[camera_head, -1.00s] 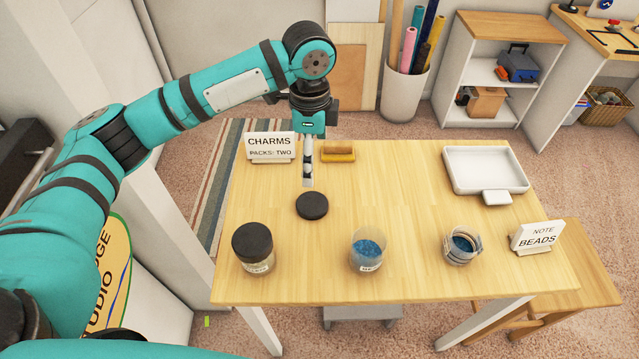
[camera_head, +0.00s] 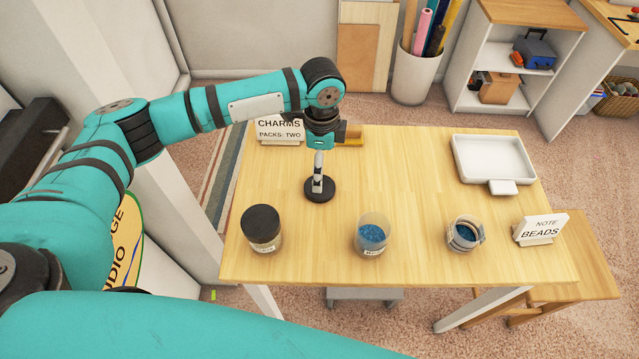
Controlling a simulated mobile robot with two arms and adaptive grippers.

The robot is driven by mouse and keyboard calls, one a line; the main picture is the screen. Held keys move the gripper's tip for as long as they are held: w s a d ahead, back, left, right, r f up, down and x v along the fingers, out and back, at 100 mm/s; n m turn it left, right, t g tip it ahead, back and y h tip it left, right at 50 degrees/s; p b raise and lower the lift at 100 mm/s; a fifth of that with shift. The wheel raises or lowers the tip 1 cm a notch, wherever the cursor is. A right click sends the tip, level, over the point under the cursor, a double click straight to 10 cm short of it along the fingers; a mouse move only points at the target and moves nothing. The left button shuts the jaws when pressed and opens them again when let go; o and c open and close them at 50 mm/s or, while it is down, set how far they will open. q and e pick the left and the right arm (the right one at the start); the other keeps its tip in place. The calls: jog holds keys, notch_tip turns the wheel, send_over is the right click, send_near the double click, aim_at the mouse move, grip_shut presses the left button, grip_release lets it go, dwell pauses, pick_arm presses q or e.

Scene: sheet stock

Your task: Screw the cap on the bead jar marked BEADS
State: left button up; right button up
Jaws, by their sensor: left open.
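A loose black cap (camera_head: 319,194) lies flat on the wooden table. My left gripper (camera_head: 318,184) is open, pointing down right over the cap; I cannot tell whether its fingers touch it. An open clear jar of blue beads (camera_head: 371,235) stands at the table's front middle, its label too small to read surely. A jar with a black lid on (camera_head: 262,232) stands to its left. A glass with blue contents and a clip-like band (camera_head: 465,235) stands to its right. A sign reading NOTE BEADS (camera_head: 540,228) stands at the right edge. My right gripper is not in view.
A CHARMS sign (camera_head: 279,131) and a yellow-brown block (camera_head: 350,137) stand at the back left, partly behind my gripper. A white tray (camera_head: 493,160) lies at the back right. The table's middle (camera_head: 405,180) is clear.

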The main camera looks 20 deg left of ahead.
pick_arm(q)
notch_tip(320, 180, down, 2)
jog(key=shift+f, duration=0.45)
jog(key=shift+f+p, duration=0.35)
jog(key=shift+p, duration=0.1)
jog(key=f, duration=0.2)
jog(key=f+p, duration=0.1)
jog(key=shift+a+f, duration=0.2)
jog(key=shift+f, duration=0.15)
jog(key=shift+f+p, duration=0.3)
jog(key=shift+f, duration=0.15)
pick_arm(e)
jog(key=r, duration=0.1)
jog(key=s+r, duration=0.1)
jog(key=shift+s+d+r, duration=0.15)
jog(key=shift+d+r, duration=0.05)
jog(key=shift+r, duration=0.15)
pick_arm(q)
jog(key=c, duration=0.9)
